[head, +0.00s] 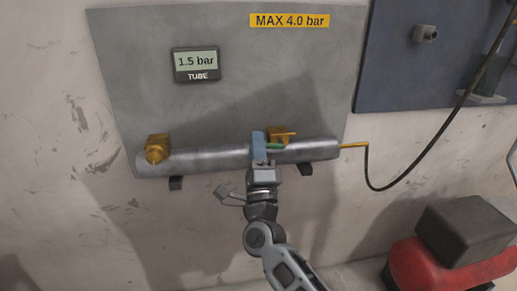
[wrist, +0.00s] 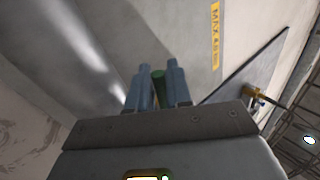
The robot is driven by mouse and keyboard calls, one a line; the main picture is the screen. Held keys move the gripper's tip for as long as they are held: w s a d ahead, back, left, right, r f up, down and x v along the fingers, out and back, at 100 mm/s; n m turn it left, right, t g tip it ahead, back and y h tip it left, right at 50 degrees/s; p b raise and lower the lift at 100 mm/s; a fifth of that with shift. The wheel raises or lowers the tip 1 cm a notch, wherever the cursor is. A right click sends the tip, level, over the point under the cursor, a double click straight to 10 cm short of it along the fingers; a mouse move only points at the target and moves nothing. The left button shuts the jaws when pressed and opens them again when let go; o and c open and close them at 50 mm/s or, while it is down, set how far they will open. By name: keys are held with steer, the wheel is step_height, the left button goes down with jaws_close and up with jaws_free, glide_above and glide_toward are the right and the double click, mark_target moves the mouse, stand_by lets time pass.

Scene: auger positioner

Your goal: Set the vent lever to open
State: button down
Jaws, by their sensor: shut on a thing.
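A grey metal tube (head: 215,160) lies level across the grey wall panel. A brass valve (head: 284,133) sits at the back of the tube, right of its middle. A green lever (head: 275,147) shows beside that valve, pointing roughly sideways; I take it for the vent lever. My gripper (head: 259,147) reaches up in front of the tube. In the wrist view, its blue fingers (wrist: 158,85) are shut on the green lever (wrist: 158,76). The fingers hide the lever's left end, and I see no open or closed marking.
A display (head: 196,64) reads 1.5 bar, under a yellow MAX 4.0 bar label (head: 290,21). A brass fitting (head: 157,148) is at the tube's left end. A black hose (head: 409,178) leaves its right end. A red and black machine (head: 450,260) stands at lower right.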

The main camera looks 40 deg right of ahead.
steer(key=shift+f+n+t+y+b, duration=0.25)
steer(key=shift+n+t+y, duration=0.15)
steer(key=shift+n, duration=0.25)
steer(key=shift+f+n+t+y+b, duration=0.2)
steer(key=shift+n+t+y+b, duration=0.15)
steer(key=shift+n, duration=0.3)
steer(key=shift+a, duration=0.1)
steer(key=c, duration=1.2)
jaws_free()
steer(key=shift+v, duration=3.85)
